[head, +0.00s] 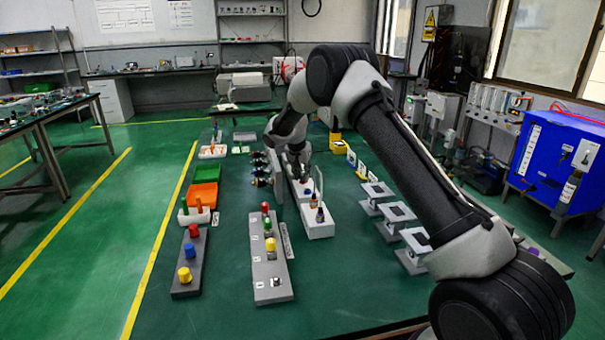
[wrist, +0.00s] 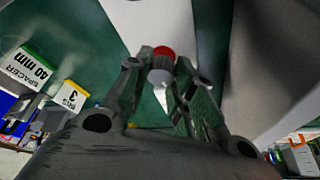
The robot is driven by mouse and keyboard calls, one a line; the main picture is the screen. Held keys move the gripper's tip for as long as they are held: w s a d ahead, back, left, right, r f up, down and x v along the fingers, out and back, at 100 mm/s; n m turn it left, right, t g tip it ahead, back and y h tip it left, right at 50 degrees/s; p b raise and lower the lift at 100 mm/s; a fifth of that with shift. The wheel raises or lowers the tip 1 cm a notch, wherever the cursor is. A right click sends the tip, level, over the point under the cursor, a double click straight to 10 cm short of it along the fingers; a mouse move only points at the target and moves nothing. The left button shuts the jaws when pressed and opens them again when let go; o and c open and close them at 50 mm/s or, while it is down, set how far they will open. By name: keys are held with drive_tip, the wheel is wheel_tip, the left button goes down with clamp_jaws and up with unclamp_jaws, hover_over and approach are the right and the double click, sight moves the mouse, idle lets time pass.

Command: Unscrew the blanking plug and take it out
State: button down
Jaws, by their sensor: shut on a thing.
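In the wrist view, my gripper (wrist: 158,66) is shut on a small round piece with a red part and a pale grey part, which looks like the blanking plug (wrist: 160,77). The piece sits between the two fingertips. I cannot tell whether its thread is still engaged. In the head view, my gripper (head: 304,176) points down beside the upright grey panel (head: 274,180), above the long white block. The plug is hidden there by the fingers and wrist.
The white block (head: 318,231) carries small bottle-like pieces at its near end. A grey rack (head: 268,270) and a dark rack (head: 188,275) hold coloured caps. Green (head: 206,171) and orange (head: 202,194) trays lie left. Grey stands (head: 398,212) are at right.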

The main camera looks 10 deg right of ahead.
drive_tip(key=n+y, duration=0.1)
drive_tip(key=n, duration=0.2)
drive_tip(key=shift+d+n+t, duration=0.1)
drive_tip(key=shift+n+t, duration=0.2)
drive_tip(key=n+y, duration=0.2)
drive_tip(key=n, duration=0.1)
drive_tip(key=shift+d+n, duration=0.1)
drive_tip(key=shift+n, duration=0.2)
drive_tip(key=n+y, duration=0.2)
drive_tip(key=n, duration=0.4)
drive_tip(key=shift+d, duration=0.1)
drive_tip(key=n+g+y, duration=0.1)
drive_tip(key=n, duration=0.2)
drive_tip(key=n+g, duration=0.1)
drive_tip(key=n, duration=0.2)
drive_tip(key=shift+w+n+g+y, duration=0.15)
drive_tip(key=shift+n+g+y, duration=0.15)
drive_tip(key=shift+n+y, duration=0.1)
drive_tip(key=n+g, duration=0.1)
drive_tip(key=n, duration=0.2)
drive_tip(key=n+g, duration=0.1)
drive_tip(key=n, duration=0.2)
drive_tip(key=shift+w+d, duration=0.1)
drive_tip(key=shift+g, duration=0.3)
drive_tip(key=shift+n, duration=0.3)
drive_tip(key=c, duration=1.2)
unclamp_jaws()
